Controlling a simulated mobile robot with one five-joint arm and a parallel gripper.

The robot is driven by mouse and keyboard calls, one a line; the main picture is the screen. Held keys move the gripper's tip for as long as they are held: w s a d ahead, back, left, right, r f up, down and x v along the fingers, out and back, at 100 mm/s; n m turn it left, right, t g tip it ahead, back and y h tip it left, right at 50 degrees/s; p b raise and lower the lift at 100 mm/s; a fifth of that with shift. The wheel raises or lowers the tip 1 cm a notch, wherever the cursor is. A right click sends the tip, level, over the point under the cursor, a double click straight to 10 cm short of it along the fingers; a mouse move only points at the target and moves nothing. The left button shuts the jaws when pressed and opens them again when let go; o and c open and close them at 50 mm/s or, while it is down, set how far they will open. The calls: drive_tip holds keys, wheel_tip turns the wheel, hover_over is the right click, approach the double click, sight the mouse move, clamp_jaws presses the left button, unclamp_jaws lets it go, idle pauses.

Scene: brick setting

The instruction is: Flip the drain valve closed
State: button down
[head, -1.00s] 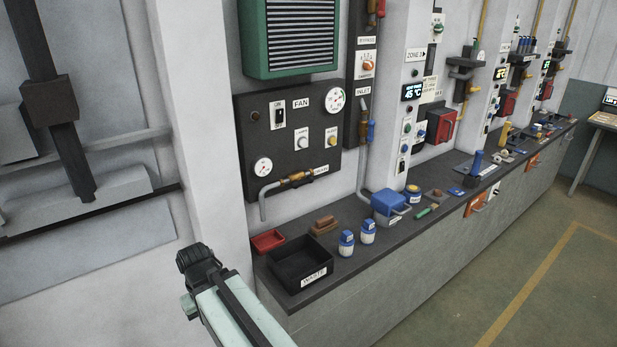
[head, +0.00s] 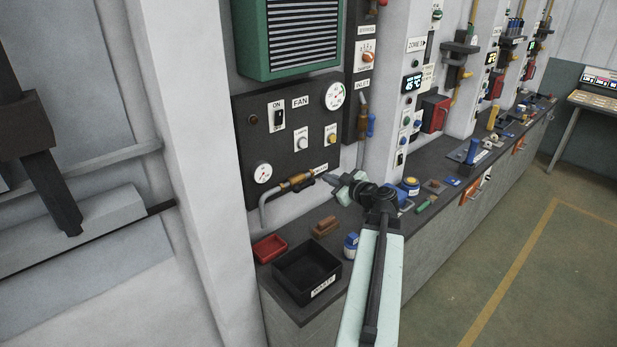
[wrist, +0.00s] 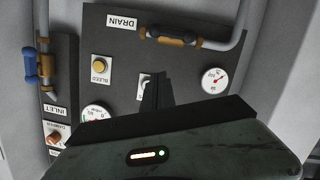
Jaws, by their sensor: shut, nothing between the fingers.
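The drain valve (head: 297,182) is a brass fitting on a grey bent pipe at the bottom of the dark fan panel. In the wrist view it shows at the top (wrist: 172,37), beside the DRAIN label (wrist: 122,22). My gripper (head: 330,179) is just right of the valve in the head view, in front of the panel's lower right corner. In the wrist view its dark fingers (wrist: 157,92) are together and empty, apart from the valve.
A black waste bin (head: 307,271), a red tray (head: 270,248), brown blocks (head: 325,227) and a blue-and-white bottle (head: 351,245) stand on the dark counter below. The inlet pipe with a blue handle (head: 371,125) is right of the panel. A white pillar (head: 190,150) stands to the left.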

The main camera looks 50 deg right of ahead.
drive_tip(key=b, duration=0.3)
hover_over(304, 185)
drive_tip(key=s+d, duration=0.2)
wheel_tip(304, 185, down, 3)
drive_tip(key=f+b, duration=0.1)
drive_tip(key=d+f+b, duration=0.1)
drive_tip(key=f+b, duration=0.1)
drive_tip(key=shift+s, duration=0.1)
drive_tip(key=shift+a, duration=0.2)
